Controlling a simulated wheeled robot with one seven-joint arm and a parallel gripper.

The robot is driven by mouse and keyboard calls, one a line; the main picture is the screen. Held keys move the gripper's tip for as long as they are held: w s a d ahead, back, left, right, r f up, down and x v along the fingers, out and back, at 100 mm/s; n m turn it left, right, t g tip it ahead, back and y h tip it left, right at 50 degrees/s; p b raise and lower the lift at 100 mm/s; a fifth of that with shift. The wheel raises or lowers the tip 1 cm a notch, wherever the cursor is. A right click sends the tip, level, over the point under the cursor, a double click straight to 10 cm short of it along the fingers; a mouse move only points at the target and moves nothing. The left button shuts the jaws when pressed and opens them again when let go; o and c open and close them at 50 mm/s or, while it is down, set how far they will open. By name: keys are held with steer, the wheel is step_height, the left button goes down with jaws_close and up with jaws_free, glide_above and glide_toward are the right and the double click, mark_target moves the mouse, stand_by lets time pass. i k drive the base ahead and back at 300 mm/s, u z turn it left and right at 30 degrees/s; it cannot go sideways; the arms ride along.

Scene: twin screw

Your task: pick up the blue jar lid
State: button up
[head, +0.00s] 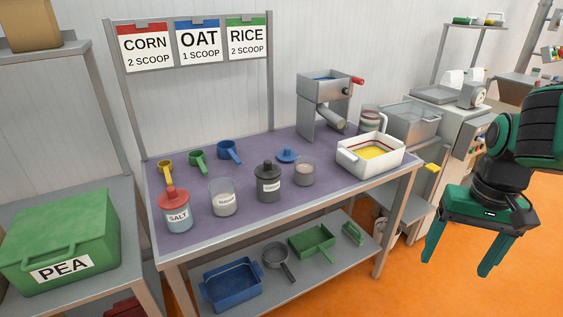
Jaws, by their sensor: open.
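The blue jar lid (287,155) lies on the purple table top (330,178), behind the open jars and to the left of the metal mill. It is a small disc with a knob on top. Nothing covers it. My gripper (456,262) is open and empty, with its two green fingers pointing down. It hangs at the right, beyond the table's right end and well apart from the lid.
Near the lid stand an open jar (304,172), a dark lidded jar (268,182), a sugar jar (223,197) and a red-lidded salt jar (177,210). A white tub (370,155) with yellow contents and a metal mill (326,103) stand to the right. Scoops (229,151) lie left.

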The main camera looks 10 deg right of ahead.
mark_target(286, 156)
steer(key=k, duration=0.55)
steer(key=z, duration=0.3)
steer(key=i, duration=1.6)
steer(key=u, duration=0.65)
steer(key=i, duration=0.3)
steer(key=u, duration=0.25)
